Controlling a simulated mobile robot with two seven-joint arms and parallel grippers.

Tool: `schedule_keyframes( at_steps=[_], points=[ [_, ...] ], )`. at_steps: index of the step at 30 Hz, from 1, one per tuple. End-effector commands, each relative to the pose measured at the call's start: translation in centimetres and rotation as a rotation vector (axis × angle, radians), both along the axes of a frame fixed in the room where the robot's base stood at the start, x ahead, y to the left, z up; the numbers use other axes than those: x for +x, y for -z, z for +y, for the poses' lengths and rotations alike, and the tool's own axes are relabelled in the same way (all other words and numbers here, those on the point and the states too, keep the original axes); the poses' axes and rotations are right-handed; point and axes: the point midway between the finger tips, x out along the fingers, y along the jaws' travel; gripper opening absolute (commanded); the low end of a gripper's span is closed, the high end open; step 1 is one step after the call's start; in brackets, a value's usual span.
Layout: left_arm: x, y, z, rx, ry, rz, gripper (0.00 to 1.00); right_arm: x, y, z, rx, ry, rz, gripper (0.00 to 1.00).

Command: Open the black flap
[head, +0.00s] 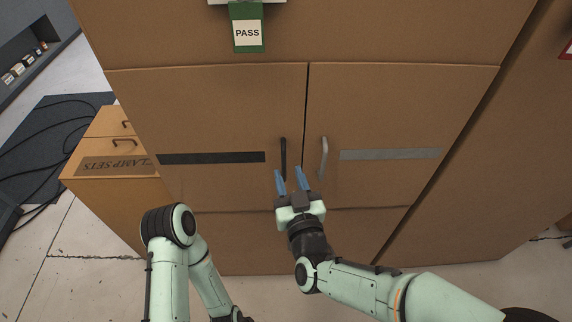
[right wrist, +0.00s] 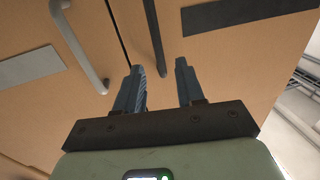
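The black flap (head: 210,125) is the left of two brown cabinet doors, marked with a black strip (head: 211,158) and a black upright handle (head: 283,158). It looks shut, flush with the right door. My right gripper (head: 290,172) is open, its two blue-grey fingers pointing at the lower end of the black handle. In the right wrist view the black handle (right wrist: 154,38) reaches down toward the gap between the fingers (right wrist: 158,68); I see no grip on it. The black strip also shows there (right wrist: 245,14). My left gripper is out of view.
The right door (head: 400,115) has a grey strip (head: 391,154) and a grey handle (head: 323,158) close beside the black one. A green PASS tag (head: 247,40) hangs above. A brown drawer box marked CLAMP SETS (head: 105,185) stands at left, near cables on a dark mat.

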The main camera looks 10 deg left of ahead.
Motion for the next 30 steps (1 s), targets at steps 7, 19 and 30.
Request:
schedule_keyframes(
  at_steps=[7,19,30],
  points=[
    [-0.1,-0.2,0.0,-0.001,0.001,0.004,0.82,2.7,0.0,1.3,-0.001,0.0,0.0,0.38],
    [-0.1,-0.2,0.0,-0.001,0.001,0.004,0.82,3.1,0.0,1.6,0.0,0.0,0.001,0.25],
    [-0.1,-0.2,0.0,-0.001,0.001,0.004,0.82,3.0,0.0,1.5,0.0,0.0,0.001,0.0]
  ],
)
